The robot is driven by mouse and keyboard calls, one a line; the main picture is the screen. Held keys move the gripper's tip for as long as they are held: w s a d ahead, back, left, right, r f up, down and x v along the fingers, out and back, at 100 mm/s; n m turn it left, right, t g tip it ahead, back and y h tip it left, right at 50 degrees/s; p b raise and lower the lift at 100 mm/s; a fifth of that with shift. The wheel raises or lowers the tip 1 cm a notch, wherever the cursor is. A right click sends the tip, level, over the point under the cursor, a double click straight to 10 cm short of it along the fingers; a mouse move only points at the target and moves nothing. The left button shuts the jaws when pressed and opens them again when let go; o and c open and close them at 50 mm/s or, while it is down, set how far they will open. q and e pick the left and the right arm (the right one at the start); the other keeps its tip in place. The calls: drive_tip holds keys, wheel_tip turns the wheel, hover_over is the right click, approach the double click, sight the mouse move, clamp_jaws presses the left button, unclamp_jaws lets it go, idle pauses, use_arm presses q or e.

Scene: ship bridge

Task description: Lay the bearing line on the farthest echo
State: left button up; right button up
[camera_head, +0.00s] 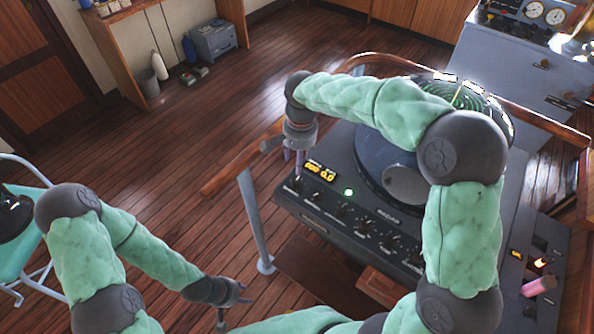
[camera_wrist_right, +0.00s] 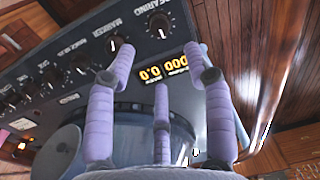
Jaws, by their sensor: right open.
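The radar console (camera_head: 345,222) stands right of centre in the head view. Its round scope (camera_head: 455,95) shows green lines, but my right arm covers most of it, so I cannot make out the echoes or bearing line. An amber display (camera_head: 320,171) reads 000 and 0.0; it also shows in the wrist view (camera_wrist_right: 164,70). The knob labelled BEARING (camera_wrist_right: 160,25) is ahead of my right gripper (camera_wrist_right: 163,62), beside the MARKER knob (camera_wrist_right: 117,46). My right gripper (camera_head: 294,165) is open and empty above the console's left end. My left gripper (camera_head: 234,308) hangs low, open and empty.
A wooden rail (camera_head: 240,160) on a grey post (camera_head: 254,220) edges the console. A grey gauge cabinet (camera_head: 515,65) stands behind it. A pink-handled lever (camera_head: 538,286) is at the right. A teal chair (camera_head: 22,235) is at the left. Wooden floor is clear between.

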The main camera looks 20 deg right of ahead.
sight(297, 180)
drive_tip(key=f, duration=0.5)
drive_tip(key=f+b, duration=0.1)
drive_tip(key=f, duration=0.4)
drive_tip(key=shift+w+a, duration=0.15)
drive_tip(key=shift+a, duration=0.05)
drive_tip(key=shift+r, duration=0.1)
clamp_jaws()
